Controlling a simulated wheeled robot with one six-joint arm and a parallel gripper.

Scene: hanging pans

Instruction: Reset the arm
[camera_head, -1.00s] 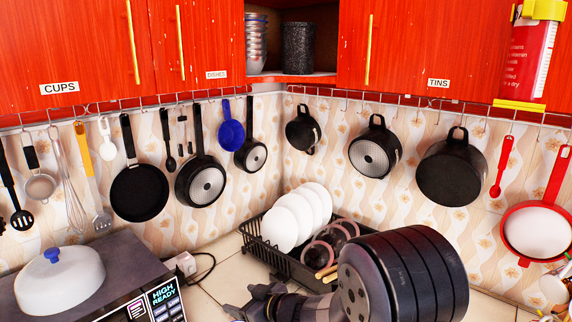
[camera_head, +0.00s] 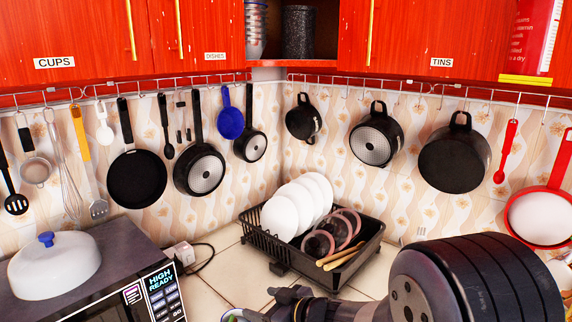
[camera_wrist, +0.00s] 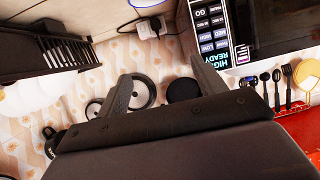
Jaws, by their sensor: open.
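My gripper shows in the wrist view (camera_wrist: 163,80) with its two fingers apart and nothing between them. In the head view, my dark arm fills the bottom right, and part of its end lies at the bottom edge in front of the dish rack (camera_head: 345,268). The fingertips cannot be made out there. Black pans hang from the wall rail, among them a flat frying pan (camera_head: 137,179), a small pan (camera_head: 200,170) and a large pot (camera_head: 455,160). My gripper touches none of them in view.
A microwave (camera_head: 110,265) with a white domed lid (camera_head: 55,272) stands at the left. White plates (camera_head: 280,215) and bowls stand in the rack. Red cabinets (camera_head: 440,30) overhang the wall. A red-rimmed pan (camera_head: 540,217) hangs at the right. Some tiled counter is clear.

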